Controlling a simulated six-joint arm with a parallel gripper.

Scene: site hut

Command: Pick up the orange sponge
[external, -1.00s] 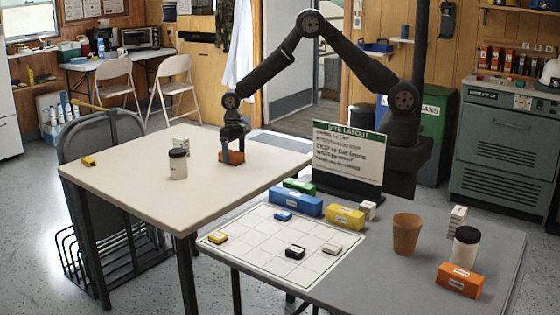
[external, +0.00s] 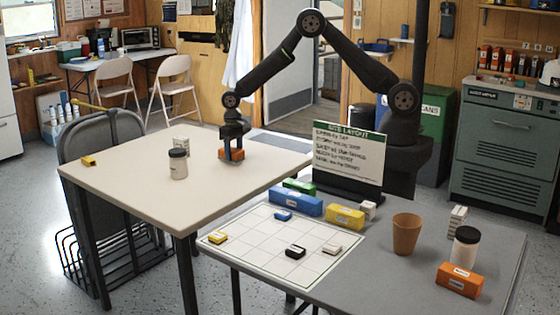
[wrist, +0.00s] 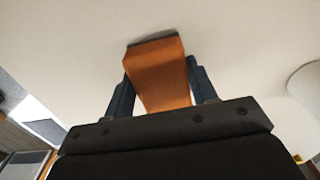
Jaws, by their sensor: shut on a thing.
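The orange sponge (external: 231,155) is at the right part of the cream table, under my gripper (external: 233,146). In the wrist view the sponge (wrist: 160,75) sits between the two dark fingers of my gripper (wrist: 160,88), which are shut on its sides. Its far end has a dark layer. I cannot clearly tell whether its underside is just clear of the table or touching it.
A white jar with a dark lid (external: 178,163), a small white box (external: 181,144) and a yellow block (external: 88,161) stand on the cream table. The grey table holds a sign (external: 349,160), a tan cup (external: 406,234) and a labelled orange block (external: 460,280).

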